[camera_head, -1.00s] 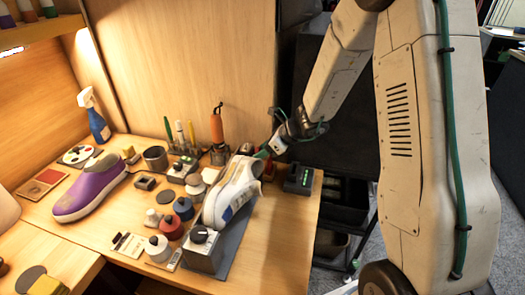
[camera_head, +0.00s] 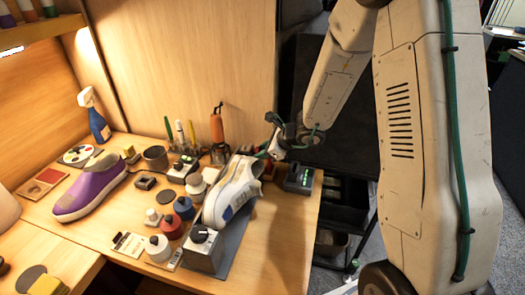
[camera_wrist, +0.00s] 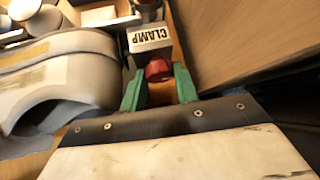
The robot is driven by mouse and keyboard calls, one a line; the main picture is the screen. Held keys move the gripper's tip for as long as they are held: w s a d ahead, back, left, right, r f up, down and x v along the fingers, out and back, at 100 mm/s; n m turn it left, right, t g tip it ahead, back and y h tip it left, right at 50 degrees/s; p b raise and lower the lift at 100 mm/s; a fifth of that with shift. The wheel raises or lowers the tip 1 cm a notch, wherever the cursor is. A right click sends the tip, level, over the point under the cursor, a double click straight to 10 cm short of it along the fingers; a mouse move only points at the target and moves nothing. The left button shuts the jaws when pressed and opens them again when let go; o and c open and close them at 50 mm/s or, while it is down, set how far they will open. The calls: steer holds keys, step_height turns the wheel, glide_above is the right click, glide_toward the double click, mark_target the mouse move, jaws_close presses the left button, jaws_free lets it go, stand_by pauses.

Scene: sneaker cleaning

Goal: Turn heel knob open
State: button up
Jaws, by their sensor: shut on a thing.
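The heel knob (camera_wrist: 158,69) is a small red knob under a grey block (camera_wrist: 149,40) labelled "CLAMP" in the wrist view. My gripper (camera_wrist: 159,79) has its two green fingers on either side of the knob and is shut on it. In the head view, my gripper (camera_head: 263,153) is at the heel end of the white sneaker (camera_head: 235,190), and the knob is hidden there. The sneaker is tilted on a grey stand. Its heel (camera_wrist: 60,95) is left of my fingers in the wrist view. The knob's turn angle cannot be told.
A dark box with green lights (camera_head: 299,178) stands just right of the sneaker. An orange-handled tool (camera_head: 217,128) stands behind it. The table's right front is clear.

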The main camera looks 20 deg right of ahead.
steer(key=shift+n+t, duration=0.5)
steer(key=shift+h, duration=0.3)
steer(key=o, duration=0.9)
steer(key=shift+o, duration=0.2)
steer(key=v, duration=0.8)
steer(key=shift+f, duration=0.1)
